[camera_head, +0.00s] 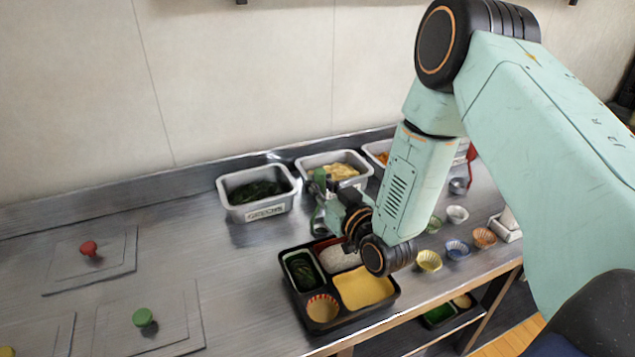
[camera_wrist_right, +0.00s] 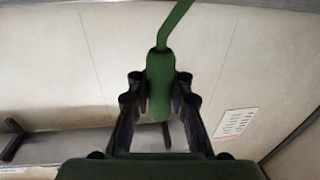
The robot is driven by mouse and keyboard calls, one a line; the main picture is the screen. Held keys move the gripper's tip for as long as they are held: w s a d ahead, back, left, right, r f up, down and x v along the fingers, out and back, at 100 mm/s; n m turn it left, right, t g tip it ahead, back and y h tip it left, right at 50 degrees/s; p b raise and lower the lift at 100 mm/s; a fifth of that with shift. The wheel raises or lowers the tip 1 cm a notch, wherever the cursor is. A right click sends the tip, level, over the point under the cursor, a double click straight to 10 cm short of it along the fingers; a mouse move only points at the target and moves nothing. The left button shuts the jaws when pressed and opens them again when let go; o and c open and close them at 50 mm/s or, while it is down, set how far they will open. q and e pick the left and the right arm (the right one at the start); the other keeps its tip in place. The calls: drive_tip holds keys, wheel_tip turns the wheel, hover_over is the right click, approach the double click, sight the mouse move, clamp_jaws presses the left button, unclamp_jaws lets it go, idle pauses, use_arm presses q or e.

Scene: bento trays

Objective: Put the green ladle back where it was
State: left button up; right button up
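The green ladle shows in the right wrist view with its thick handle (camera_wrist_right: 160,85) upright between the fingers of my right gripper (camera_wrist_right: 160,105) and its thin shaft running up out of frame. The gripper is shut on the handle. In the head view, my right gripper (camera_head: 322,212) is above the counter, just behind the black bento tray (camera_head: 342,322), with the green handle end (camera_head: 319,178) at it. The ladle's bowl is not clearly visible. My left gripper is out of view.
A metal bin of dark greens (camera_head: 265,213) stands left of the gripper. A bin of yellowish food (camera_head: 312,164) stands behind it. Small colored cups (camera_head: 429,262) sit at the right. Lids with red (camera_head: 88,248) and green (camera_head: 143,317) knobs lie at the left. The counter between is clear.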

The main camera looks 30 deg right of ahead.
drive_tip(key=o, duration=0.3)
drive_tip(key=shift+s+d, duration=0.1)
drive_tip(key=shift+d, duration=0.1)
drive_tip(key=shift+o, duration=1.4)
drive_tip(key=shift+a, duration=0.2)
drive_tip(key=shift+d+r, duration=0.1)
drive_tip(key=shift+s+d, duration=0.1)
drive_tip(key=shift+s, duration=0.1)
drive_tip(key=s+p, duration=0.1)
drive_tip(key=s, duration=1)
drive_tip(key=shift+s+d+p, duration=0.2)
drive_tip(key=shift+d+p, duration=0.15)
drive_tip(key=shift+p, duration=0.05)
